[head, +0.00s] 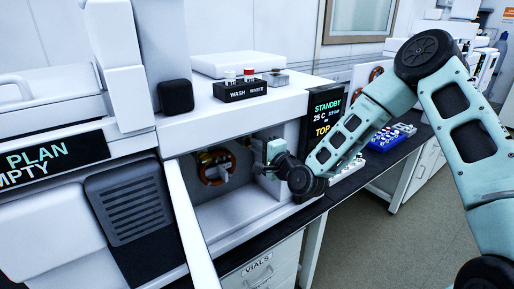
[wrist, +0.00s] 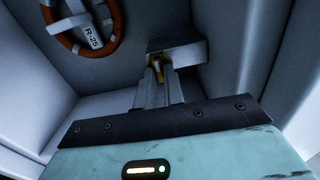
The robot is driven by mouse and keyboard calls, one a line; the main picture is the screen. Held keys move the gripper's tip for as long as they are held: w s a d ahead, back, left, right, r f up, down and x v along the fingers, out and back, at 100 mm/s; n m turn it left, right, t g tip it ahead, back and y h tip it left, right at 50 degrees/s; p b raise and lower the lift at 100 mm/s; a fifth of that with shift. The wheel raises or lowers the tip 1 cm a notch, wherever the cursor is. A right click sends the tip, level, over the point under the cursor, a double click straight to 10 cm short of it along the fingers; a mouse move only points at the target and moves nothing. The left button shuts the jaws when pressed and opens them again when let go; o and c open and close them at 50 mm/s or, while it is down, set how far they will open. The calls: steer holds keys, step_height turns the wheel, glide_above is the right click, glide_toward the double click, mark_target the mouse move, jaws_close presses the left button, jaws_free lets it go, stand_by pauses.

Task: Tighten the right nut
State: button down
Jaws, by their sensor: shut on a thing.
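My gripper (wrist: 166,72) reaches inside the open white compartment (head: 235,215). It is shut on a small brass nut (wrist: 168,61) below a dark-faced block (wrist: 178,50). The block is right of the orange ring in the wrist view, so this appears to be the right nut. Only a sliver of the nut shows between the fingertips. In the head view my gripper (head: 263,160) is at the right side of the compartment, and its fingertips and the nut are too small to make out.
An orange-brown ring (wrist: 66,38) with an "R-25" label hangs left of the block. The compartment walls stand close on both sides. An open white door (head: 187,225) is at the left. A display (head: 326,118) reads STANDBY. A blue vial rack (head: 385,140) stands on the bench.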

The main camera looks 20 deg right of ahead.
steer(key=c, duration=1.5)
jaws_free()
steer(key=p+v, duration=0.6)
steer(key=v, duration=1.1)
steer(key=shift+s+p, duration=0.2)
steer(key=shift+p, duration=0.2)
steer(key=shift+d, duration=0.1)
